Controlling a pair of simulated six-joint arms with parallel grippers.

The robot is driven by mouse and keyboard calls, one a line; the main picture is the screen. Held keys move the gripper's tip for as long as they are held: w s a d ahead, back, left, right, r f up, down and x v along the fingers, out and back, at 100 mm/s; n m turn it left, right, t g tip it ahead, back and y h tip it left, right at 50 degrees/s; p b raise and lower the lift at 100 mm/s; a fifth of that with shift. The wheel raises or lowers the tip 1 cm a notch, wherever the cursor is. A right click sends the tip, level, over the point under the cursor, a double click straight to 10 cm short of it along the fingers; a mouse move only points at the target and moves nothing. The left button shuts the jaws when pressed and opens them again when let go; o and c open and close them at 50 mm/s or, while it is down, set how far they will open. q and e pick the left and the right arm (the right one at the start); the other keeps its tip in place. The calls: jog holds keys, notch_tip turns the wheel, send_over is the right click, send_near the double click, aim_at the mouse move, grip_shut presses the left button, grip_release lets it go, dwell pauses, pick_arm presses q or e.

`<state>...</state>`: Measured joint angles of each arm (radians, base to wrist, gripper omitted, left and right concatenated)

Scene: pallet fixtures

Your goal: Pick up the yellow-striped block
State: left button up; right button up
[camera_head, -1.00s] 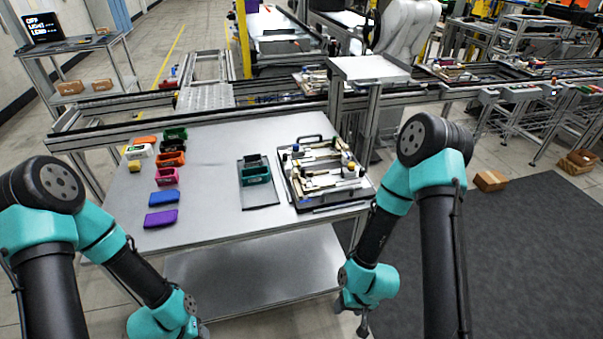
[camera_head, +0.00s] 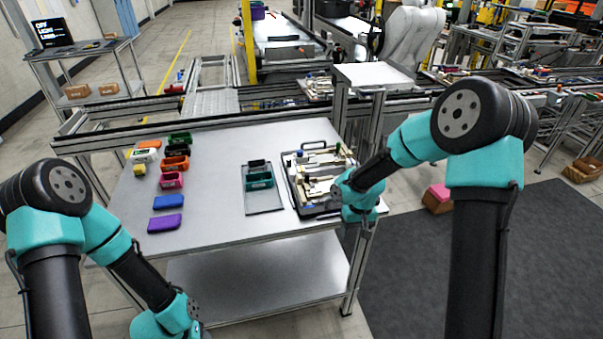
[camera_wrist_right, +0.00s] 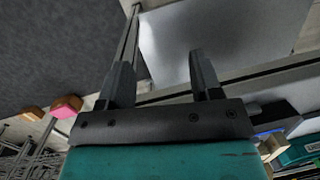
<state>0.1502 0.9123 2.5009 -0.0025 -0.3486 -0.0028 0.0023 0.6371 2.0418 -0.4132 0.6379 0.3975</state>
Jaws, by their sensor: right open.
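Several coloured blocks stand at the left of the metal table in the head view. Among them are a small yellow block (camera_head: 139,169) and a white block (camera_head: 146,155) behind it. Stripes are too small to make out, so I cannot tell which is the yellow-striped block. My right gripper (camera_head: 365,219) is at the table's right front edge, beside the pallet fixture (camera_head: 296,193) and far from the blocks. The right wrist view shows its two fingers (camera_wrist_right: 162,78) apart with nothing between them. My left wrist is at the bottom edge; its gripper is out of frame.
A clear plate (camera_head: 265,203) with a teal holder (camera_head: 259,180) lies mid-table. Blue (camera_head: 168,202) and purple (camera_head: 165,223) blocks lie at the left front. The table between the blocks and plate is clear. A conveyor rail (camera_head: 230,124) runs behind.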

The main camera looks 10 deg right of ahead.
jog(key=w+d+r+h, duration=0.25)
jog(key=w+r, duration=0.25)
jog(key=r, duration=0.5)
notch_tip(320, 180, up, 14)
jog(key=f+t+y, duration=0.1)
jog(key=t+y, duration=0.1)
jog(key=t, duration=0.3)
send_over(301, 168)
jog(key=s, duration=0.5)
jog(key=shift+w+r+n+h, duration=0.1)
jog(key=shift+r+n+h, duration=0.15)
jog(key=shift+n, duration=0.15)
jog(key=shift+f, duration=0.1)
jog(key=x, duration=1.2)
jog(key=shift+d+f, duration=0.1)
jog(key=shift+x, duration=2.6)
